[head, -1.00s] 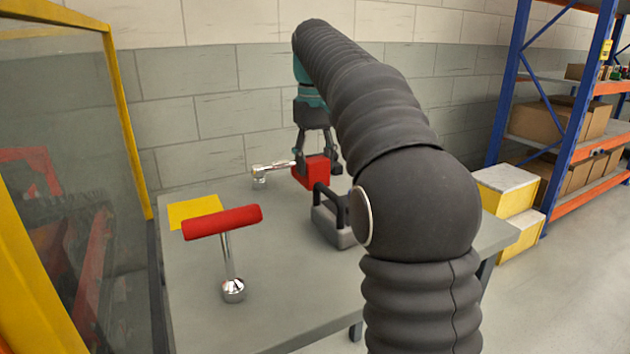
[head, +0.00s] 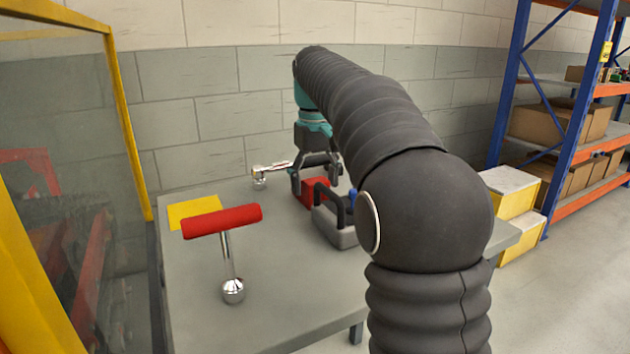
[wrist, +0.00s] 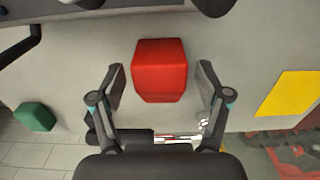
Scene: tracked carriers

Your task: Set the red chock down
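The red chock (head: 311,191) stands on the grey table (head: 290,290), partly hidden behind a dark-handled grey object. In the wrist view the chock (wrist: 160,72) lies between the two fingers, with a visible gap on each side. My gripper (head: 316,184) points down over the chock with its fingers spread. In the wrist view my gripper (wrist: 161,86) is open and straddles the chock without touching it.
The grey object with a dark handle (head: 336,226) stands just in front of the chock. A red-handled metal tool (head: 228,252) stands nearer. A yellow sheet (head: 194,211) lies at left, and a metal piece (head: 262,178) lies left of the gripper. A glazed yellow frame borders the left.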

